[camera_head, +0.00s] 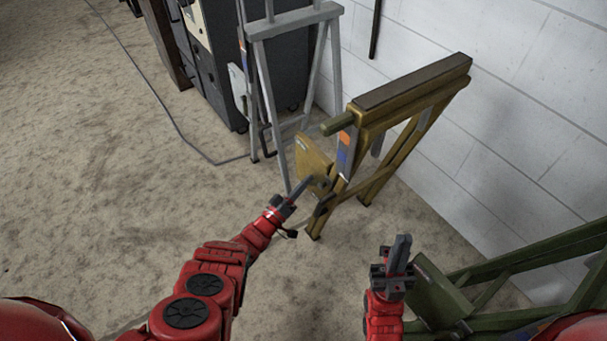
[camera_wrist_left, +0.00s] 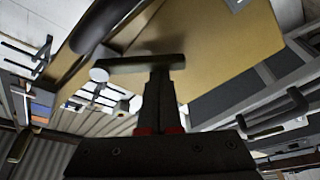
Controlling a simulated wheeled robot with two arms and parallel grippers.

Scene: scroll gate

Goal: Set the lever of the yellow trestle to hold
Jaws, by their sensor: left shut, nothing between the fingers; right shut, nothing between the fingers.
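The yellow trestle (camera_head: 418,88) stands against the white wall, with a dark top board. An olive handle (camera_head: 337,123) sticks out of its near end, beside a plate with an orange mark and a blue mark (camera_head: 342,158). I cannot tell if this handle is the lever. A yellow panel (camera_head: 314,164) hangs below. My left gripper (camera_head: 309,182) is shut and empty at this panel's lower edge. In the left wrist view, its fingers (camera_wrist_left: 160,82) lie close to a short dark bar (camera_wrist_left: 140,64) with a pale round end; contact is unclear. My right gripper (camera_head: 402,242) is shut and empty, lower right.
A grey trestle (camera_head: 295,20) stands behind, left of the yellow one. A green trestle (camera_head: 545,255) is at the lower right, close to my right gripper. Dark cabinets (camera_head: 215,60) stand at the back. The floor at the left is clear apart from a cable (camera_head: 160,100).

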